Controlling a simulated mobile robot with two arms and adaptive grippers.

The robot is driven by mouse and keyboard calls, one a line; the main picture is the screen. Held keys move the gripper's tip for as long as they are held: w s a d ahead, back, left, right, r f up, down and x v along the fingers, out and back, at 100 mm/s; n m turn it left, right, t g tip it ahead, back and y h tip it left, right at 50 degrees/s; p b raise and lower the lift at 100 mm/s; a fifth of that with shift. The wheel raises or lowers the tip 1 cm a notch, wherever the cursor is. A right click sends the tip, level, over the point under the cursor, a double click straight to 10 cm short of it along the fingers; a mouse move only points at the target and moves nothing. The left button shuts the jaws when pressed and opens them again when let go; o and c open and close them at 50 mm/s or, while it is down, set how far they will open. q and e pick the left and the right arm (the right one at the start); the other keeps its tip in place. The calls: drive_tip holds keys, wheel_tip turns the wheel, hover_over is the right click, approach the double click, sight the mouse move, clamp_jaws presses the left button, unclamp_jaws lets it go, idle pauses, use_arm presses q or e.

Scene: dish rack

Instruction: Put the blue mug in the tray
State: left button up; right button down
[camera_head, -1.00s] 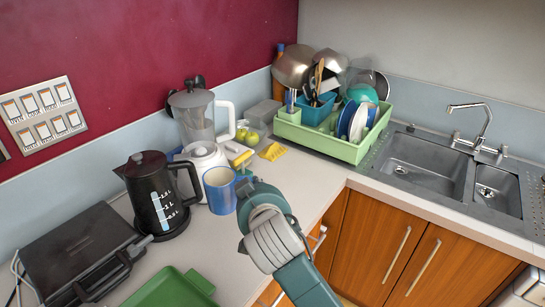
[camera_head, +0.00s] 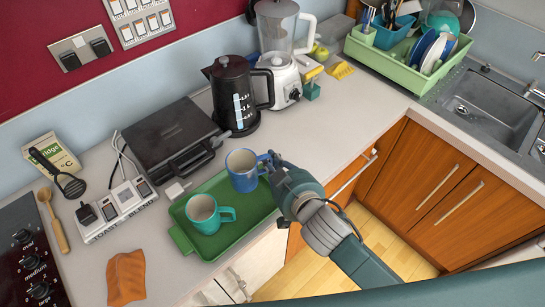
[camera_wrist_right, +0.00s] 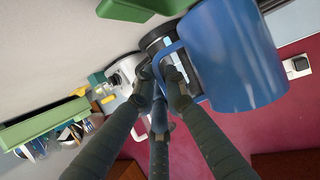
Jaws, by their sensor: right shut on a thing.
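My right gripper (camera_head: 270,165) is shut on the handle of the blue mug (camera_head: 242,170). The mug is upright, at the far right part of the green tray (camera_head: 186,241); I cannot tell whether it touches the tray floor. In the right wrist view the blue mug (camera_wrist_right: 232,55) is large and close, with the fingers (camera_wrist_right: 162,82) at its handle. A teal mug (camera_head: 205,213) stands in the tray, to the left of the blue mug and nearer me. My left gripper is not in view.
Behind the tray are a black grill (camera_head: 168,140) and a black kettle (camera_head: 235,98). A blender (camera_head: 280,65) and a green dish rack (camera_head: 385,65) stand farther back.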

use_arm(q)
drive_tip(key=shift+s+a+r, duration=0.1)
use_arm(e)
drive_tip(key=shift+r, duration=0.15)
